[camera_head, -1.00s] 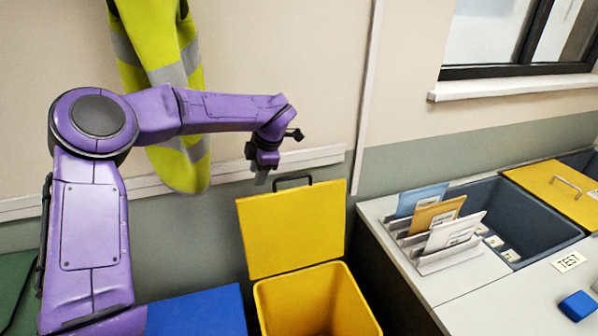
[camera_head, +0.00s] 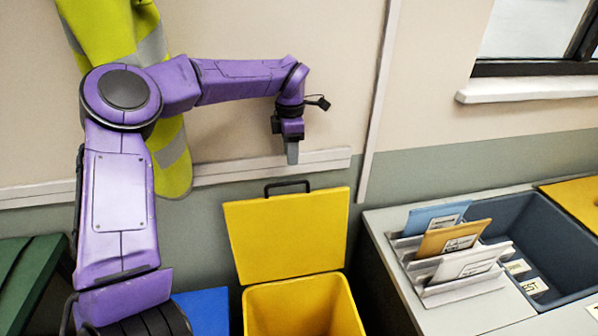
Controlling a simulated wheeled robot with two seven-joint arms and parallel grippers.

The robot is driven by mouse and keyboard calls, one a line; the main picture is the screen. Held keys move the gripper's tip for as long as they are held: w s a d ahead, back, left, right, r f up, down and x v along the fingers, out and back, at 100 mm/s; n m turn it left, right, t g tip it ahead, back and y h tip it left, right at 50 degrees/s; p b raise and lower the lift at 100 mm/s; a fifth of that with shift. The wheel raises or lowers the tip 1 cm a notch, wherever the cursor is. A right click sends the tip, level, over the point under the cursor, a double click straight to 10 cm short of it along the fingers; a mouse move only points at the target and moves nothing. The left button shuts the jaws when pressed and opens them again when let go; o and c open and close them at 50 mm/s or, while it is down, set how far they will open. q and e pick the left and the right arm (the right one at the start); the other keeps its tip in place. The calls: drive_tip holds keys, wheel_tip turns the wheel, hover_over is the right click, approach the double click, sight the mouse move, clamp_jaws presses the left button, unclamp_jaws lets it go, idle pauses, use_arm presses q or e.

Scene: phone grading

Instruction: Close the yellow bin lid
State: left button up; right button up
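The yellow bin (camera_head: 303,308) stands on the floor, low in the middle of the view. Its yellow lid (camera_head: 287,236) is hinged up and stands open, leaning back near the wall. A dark handle (camera_head: 287,186) sits on the lid's upper edge. My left gripper (camera_head: 292,155) hangs pointing down, just above the lid's top edge and handle, apart from it in the picture. Its fingers show as one narrow grey shape, so I cannot tell whether it is open or shut. My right gripper is not in view.
A blue bin lid (camera_head: 204,311) and a green bin (camera_head: 28,275) lie to the left. A grey counter (camera_head: 385,222) with an envelope rack (camera_head: 455,290) and a dark tub (camera_head: 545,245) stands right. A hi-vis vest (camera_head: 172,160) hangs on the wall behind my arm.

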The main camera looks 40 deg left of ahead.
use_arm(q)
drive_tip(key=f, duration=0.2)
drive_tip(key=f+p, duration=0.1)
drive_tip(key=f, duration=0.5)
drive_tip(key=shift+w+d+f, duration=0.15)
drive_tip(key=shift+d+f, duration=0.05)
drive_tip(key=shift+d, duration=0.1)
drive_tip(key=shift+s, duration=0.2)
drive_tip(key=shift+w, duration=0.1)
clamp_jaws()
